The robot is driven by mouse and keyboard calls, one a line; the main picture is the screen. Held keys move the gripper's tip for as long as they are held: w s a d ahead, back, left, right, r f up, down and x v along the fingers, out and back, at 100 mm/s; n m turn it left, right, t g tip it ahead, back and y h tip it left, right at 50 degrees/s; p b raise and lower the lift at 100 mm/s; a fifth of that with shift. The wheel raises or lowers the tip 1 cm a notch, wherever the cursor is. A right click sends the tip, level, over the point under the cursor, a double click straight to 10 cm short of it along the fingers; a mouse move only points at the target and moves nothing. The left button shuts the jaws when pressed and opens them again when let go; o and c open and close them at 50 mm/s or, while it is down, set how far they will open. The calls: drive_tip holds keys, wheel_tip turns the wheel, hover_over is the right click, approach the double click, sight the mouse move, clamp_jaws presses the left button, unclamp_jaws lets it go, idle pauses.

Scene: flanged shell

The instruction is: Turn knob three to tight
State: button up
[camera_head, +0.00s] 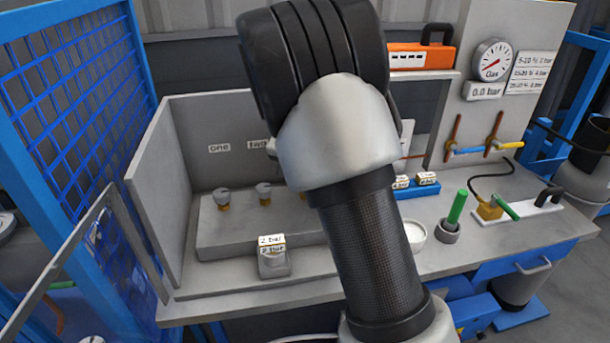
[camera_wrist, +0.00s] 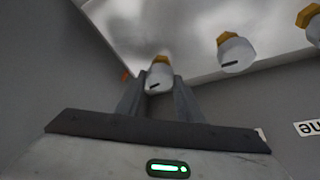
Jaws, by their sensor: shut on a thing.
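In the wrist view, a pale round knob (camera_wrist: 158,78) with a dark slot mark and a yellow base sits between the two fingers of my gripper (camera_wrist: 159,88). The fingers are shut on it, one on each side. Two similar knobs stand in a row to its right, a middle knob (camera_wrist: 235,54) and a far-right knob (camera_wrist: 312,27) cut by the frame edge. In the head view, the knobs under labels "one" (camera_head: 222,197) and "two" (camera_head: 264,192) show on the grey block. My arm hides the gripped knob, its label and my gripper there, consistent with its being knob three.
A small block marked "2 bar" (camera_head: 272,258) stands in front of the grey block (camera_head: 222,232). A gauge (camera_head: 492,60) reads near 0.0 bar on the right panel. A white bowl (camera_head: 413,238) and a green-handled tool (camera_head: 456,212) stand on the bench. Blue mesh (camera_head: 70,90) borders the left.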

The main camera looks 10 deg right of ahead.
drive_tip(key=shift+a+m+g+p, duration=0.1)
drive_tip(key=shift+m+g+p, duration=0.25)
drive_tip(key=shift+m, duration=0.75)
drive_tip(key=shift+h, duration=0.3)
drive_tip(key=o, duration=1.1)
drive_tip(key=shift+c, duration=0.2)
drive_tip(key=shift+r, duration=0.1)
drive_tip(key=p+v, duration=0.1)
drive_tip(key=v, duration=1.6)
drive_tip(key=shift+p, duration=0.4)
drive_tip(key=shift+r, duration=0.15)
